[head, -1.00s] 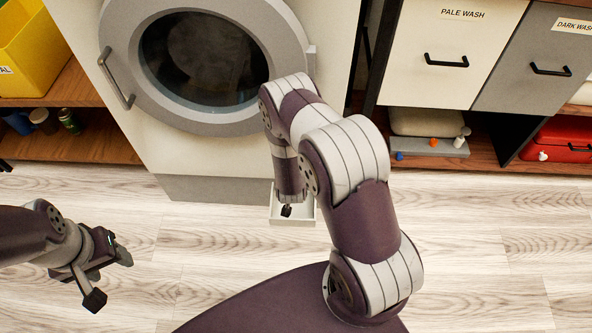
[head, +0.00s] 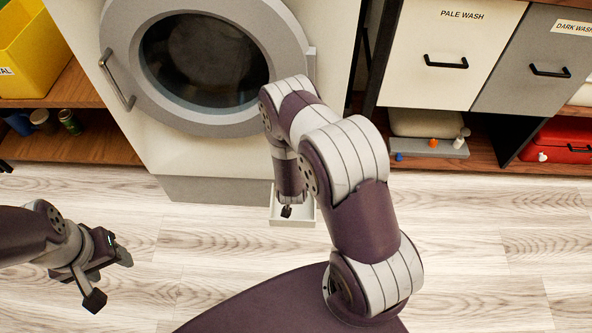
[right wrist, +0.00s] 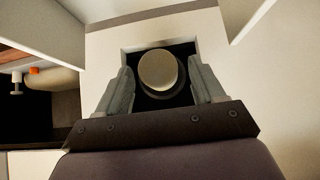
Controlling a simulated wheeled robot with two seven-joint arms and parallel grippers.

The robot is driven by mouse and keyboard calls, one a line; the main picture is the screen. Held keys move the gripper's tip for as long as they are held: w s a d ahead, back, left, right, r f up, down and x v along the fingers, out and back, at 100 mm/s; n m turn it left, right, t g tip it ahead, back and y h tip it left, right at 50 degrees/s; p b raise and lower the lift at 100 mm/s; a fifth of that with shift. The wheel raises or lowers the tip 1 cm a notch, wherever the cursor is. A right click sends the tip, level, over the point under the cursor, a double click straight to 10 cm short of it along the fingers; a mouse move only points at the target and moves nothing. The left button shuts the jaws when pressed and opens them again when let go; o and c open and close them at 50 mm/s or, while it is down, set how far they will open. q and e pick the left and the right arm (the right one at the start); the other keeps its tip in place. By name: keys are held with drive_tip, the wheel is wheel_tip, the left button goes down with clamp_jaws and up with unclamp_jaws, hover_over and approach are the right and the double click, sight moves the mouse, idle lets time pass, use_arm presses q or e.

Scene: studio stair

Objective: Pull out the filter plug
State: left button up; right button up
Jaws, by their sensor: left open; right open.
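My right gripper (right wrist: 161,86) is open, with one finger on each side of the plug. I cannot tell whether the fingers touch it. In the head view my right arm hides the plug, and only a small dark part of that gripper (head: 286,211) shows over a pale tray (head: 304,219) at the machine's foot. My left gripper (head: 112,277) is open and empty over the floor at the left.
Left of the machine is a wooden shelf (head: 80,150) with small jars and a yellow bin (head: 35,50). On the right are the pale wash drawer (head: 430,85), the dark wash drawer (head: 540,80) and a red case (head: 562,140). The wooden floor (head: 480,250) is clear.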

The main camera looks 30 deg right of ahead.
drive_tip(key=c, duration=1)
drive_tip(key=o, duration=1.3)
drive_tip(key=shift+f, duration=0.15)
drive_tip(key=p+v, duration=0.7)
drive_tip(key=v, duration=0.3)
drive_tip(key=w+a+r+y+p, duration=0.1)
drive_tip(key=r+p, duration=0.3)
drive_tip(key=r, duration=0.3)
drive_tip(key=w+a+r+n+g+y+p, duration=0.1)
drive_tip(key=r+p, duration=0.3)
drive_tip(key=r, duration=0.4)
drive_tip(key=w+a+r+n+g+y+p, duration=0.1)
drive_tip(key=a+r+p, duration=0.1)
drive_tip(key=r+p, duration=0.3)
drive_tip(key=shift+a+r, duration=0.2)
drive_tip(key=shift+r, duration=0.65)
drive_tip(key=shift+a+r, duration=0.2)
drive_tip(key=shift+r, duration=0.7)
